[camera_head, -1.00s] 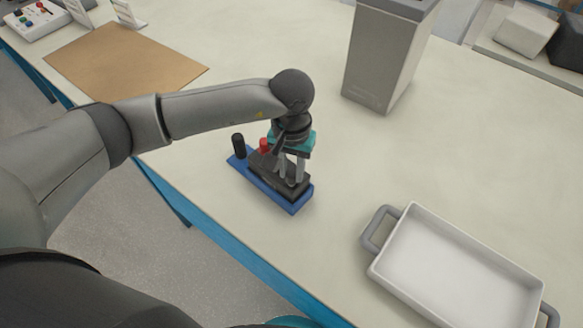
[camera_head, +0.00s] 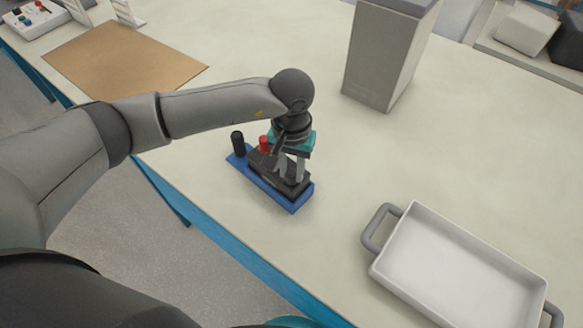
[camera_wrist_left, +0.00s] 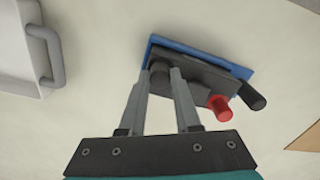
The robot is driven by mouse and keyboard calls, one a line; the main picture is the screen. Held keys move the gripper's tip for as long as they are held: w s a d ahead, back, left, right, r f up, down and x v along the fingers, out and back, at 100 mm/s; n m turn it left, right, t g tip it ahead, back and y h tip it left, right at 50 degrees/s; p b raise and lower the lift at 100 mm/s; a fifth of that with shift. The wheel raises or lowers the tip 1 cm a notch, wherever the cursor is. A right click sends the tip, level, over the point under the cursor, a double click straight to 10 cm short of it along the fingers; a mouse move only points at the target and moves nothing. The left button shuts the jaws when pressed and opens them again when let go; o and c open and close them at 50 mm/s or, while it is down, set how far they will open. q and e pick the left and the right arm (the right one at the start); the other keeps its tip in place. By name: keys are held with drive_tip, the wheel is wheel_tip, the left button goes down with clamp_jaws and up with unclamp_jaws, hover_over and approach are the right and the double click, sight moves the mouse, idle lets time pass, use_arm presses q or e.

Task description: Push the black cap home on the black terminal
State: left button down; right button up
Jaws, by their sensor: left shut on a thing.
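A black battery (camera_head: 262,171) sits in a blue tray (camera_head: 292,208); the wrist view shows both the battery (camera_wrist_left: 195,72) and the tray (camera_wrist_left: 240,70). A red cap (camera_head: 264,143) stands on the battery and also shows in the wrist view (camera_wrist_left: 220,107). My left gripper (camera_head: 291,180) points down at the battery's other end. In the wrist view its fingers (camera_wrist_left: 160,77) are shut on the black cap (camera_wrist_left: 159,80), at the battery's top. The fingers hide most of the cap and the black terminal, so I cannot tell how far down it sits.
A black upright cylinder (camera_head: 238,144) stands at the tray's far left end, beside the battery. A white tray with grey handles (camera_head: 372,272) lies to the right. A tall grey bin (camera_head: 380,60) stands behind, and a brown mat (camera_head: 120,62) lies at the back left.

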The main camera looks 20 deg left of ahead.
use_arm(q)
drive_tip(key=c, duration=0.5)
unclamp_jaws()
drive_tip(key=shift+c, duration=0.2)
drive_tip(key=shift+o, duration=0.4)
drive_tip(key=o, duration=0.4)
drive_tip(key=shift+r, duration=0.1)
drive_tip(key=shift+r+p, duration=1.8)
drive_tip(key=shift+r, duration=1.55)
